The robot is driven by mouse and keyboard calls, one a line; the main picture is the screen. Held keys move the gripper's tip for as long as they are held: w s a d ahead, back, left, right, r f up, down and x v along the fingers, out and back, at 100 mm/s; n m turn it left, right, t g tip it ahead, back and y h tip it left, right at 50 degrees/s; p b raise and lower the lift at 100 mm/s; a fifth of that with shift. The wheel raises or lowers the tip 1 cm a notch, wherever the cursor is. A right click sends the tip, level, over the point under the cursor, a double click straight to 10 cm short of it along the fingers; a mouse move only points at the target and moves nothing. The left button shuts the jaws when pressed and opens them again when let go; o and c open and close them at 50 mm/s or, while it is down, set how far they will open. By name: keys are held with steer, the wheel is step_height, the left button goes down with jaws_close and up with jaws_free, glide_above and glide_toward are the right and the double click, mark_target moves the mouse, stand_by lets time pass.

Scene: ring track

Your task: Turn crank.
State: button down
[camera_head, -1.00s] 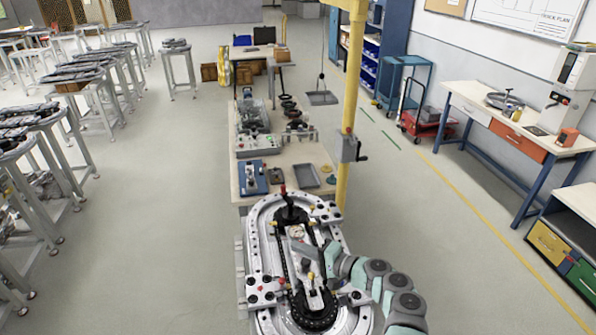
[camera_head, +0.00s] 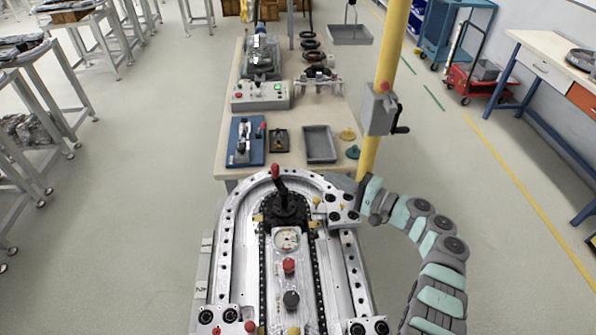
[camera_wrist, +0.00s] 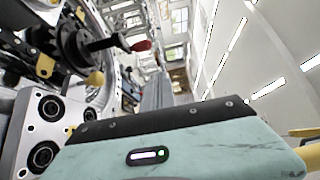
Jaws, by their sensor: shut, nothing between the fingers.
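A black crank with a red-tipped handle (camera_head: 278,178) stands on a black hub (camera_head: 285,208) at the far end of the silver oval ring track (camera_head: 228,240). In the wrist view the red handle tip (camera_wrist: 140,46) shows at upper middle, with its black arm reaching left to the hub (camera_wrist: 72,42). My gripper (camera_head: 350,182) is to the right of the crank, beside the track's far right corner, apart from the handle. Its grey fingers (camera_wrist: 157,92) are shut and empty in the wrist view, below and right of the red tip.
A yellow post (camera_head: 392,60) with a grey winch box (camera_head: 379,110) and its own black handle (camera_head: 401,118) rises just beyond my gripper. A workbench (camera_head: 300,150) with a grey tray (camera_head: 320,144) and a control box (camera_head: 262,96) lies behind the track. Floor is open on both sides.

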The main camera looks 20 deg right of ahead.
steer(key=s+a+f+b+x, duration=0.1)
steer(key=f+x, duration=0.1)
steer(key=x, duration=1.1)
steer(key=shift+a, duration=0.3)
steer(key=shift+w, duration=0.1)
